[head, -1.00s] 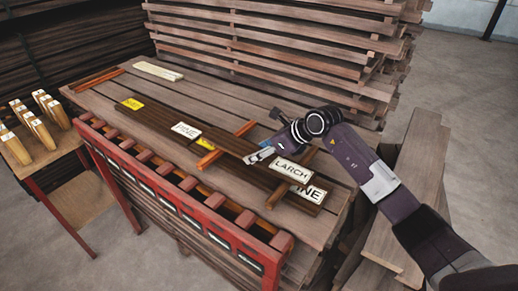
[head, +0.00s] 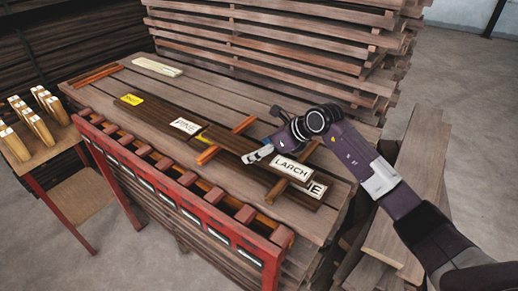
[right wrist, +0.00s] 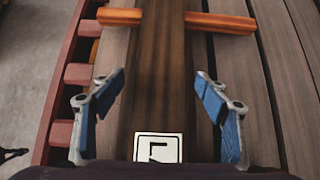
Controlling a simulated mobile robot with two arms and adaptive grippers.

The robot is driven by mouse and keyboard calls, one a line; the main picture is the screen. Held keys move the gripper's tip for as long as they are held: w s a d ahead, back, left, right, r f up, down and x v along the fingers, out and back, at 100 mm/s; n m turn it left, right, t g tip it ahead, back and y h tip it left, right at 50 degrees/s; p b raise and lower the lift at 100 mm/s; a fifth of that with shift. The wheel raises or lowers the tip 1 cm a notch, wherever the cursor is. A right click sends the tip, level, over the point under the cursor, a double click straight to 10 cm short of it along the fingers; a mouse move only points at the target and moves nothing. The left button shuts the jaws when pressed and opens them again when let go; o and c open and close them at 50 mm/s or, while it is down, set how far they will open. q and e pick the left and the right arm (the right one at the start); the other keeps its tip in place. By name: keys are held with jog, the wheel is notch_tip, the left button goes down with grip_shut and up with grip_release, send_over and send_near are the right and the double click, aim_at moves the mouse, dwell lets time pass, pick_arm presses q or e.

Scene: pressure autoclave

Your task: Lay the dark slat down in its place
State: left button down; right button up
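The dark slat with the white LARCH label (head: 291,168) lies across two crosswise sticks on the plank stack, above other dark boards. In the right wrist view the slat (right wrist: 159,75) runs lengthwise up the middle, its label partly cut off at the bottom. My right gripper (head: 258,154) is over the slat beside the label. In the right wrist view its blue-padded fingers (right wrist: 160,108) stand apart, one on each side of the slat, with gaps visible between pads and slat. My left gripper is out of view.
An orange stick (right wrist: 218,22) passes under the slat. Boards with a PINE label (head: 184,126) and a yellow label (head: 132,99) lie on the stack. A red rail (head: 180,195) runs along the front edge. A tall plank pile (head: 270,40) stands behind.

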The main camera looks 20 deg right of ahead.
jog(key=shift+r, duration=0.1)
jog(key=shift+r+p, duration=0.3)
jog(key=shift+p, duration=0.1)
jog(key=shift+r+p, duration=0.45)
jog(key=shift+s+d+r+b, duration=0.3)
jog(key=shift+s+d+b, duration=0.15)
jog(key=shift+b, duration=0.25)
jog(key=b+v, duration=0.2)
jog(key=v, duration=0.8)
jog(key=shift+r+b, duration=0.15)
jog(key=shift+b, duration=0.15)
jog(key=shift+s, duration=0.15)
